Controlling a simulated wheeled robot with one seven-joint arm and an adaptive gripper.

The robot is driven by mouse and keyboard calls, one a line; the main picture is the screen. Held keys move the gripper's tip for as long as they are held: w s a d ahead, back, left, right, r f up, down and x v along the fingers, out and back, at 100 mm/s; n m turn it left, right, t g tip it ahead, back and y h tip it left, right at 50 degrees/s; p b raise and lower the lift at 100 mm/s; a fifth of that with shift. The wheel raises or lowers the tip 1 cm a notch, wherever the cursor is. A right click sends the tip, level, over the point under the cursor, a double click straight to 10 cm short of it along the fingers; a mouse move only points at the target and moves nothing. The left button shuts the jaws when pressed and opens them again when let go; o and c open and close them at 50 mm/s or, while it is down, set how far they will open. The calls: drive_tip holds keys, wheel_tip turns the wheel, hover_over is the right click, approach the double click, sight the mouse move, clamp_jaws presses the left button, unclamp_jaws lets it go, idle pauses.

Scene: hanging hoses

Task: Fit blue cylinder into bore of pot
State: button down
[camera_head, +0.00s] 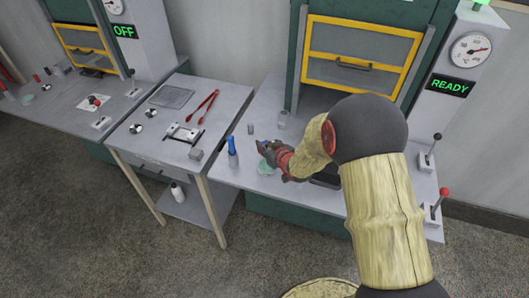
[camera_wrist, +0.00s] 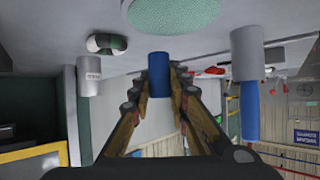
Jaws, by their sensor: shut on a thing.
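My gripper (camera_wrist: 161,84) is shut on a short blue cylinder (camera_wrist: 159,72), with its fingers on either side. The wrist view looks upside down, with the bench top above. In the head view my gripper (camera_head: 268,151) is low over the right bench, and the held cylinder cannot be made out there. A grey pot-like cylinder (camera_wrist: 247,55) with a blue part (camera_wrist: 250,110) rising from it stands to the side, apart from the fingers. It seems to be the blue upright piece (camera_head: 232,152) in the head view. Another grey cylinder (camera_wrist: 89,75) stands on the other side. No bore opening is visible.
A round green mat (camera_wrist: 173,12) lies on the bench; it also shows in the head view (camera_head: 265,167). A yellow-framed press (camera_head: 360,58) stands behind, by a READY sign (camera_head: 450,86) and levers. Red tongs (camera_head: 209,105) lie on the middle table.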

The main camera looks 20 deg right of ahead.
drive_tip(key=shift+f+b, duration=0.5)
drive_tip(key=shift+f, duration=1.05)
drive_tip(key=shift+f, duration=0.2)
drive_tip(key=c, duration=1.7)
unclamp_jaws()
drive_tip(key=shift+r, duration=0.1)
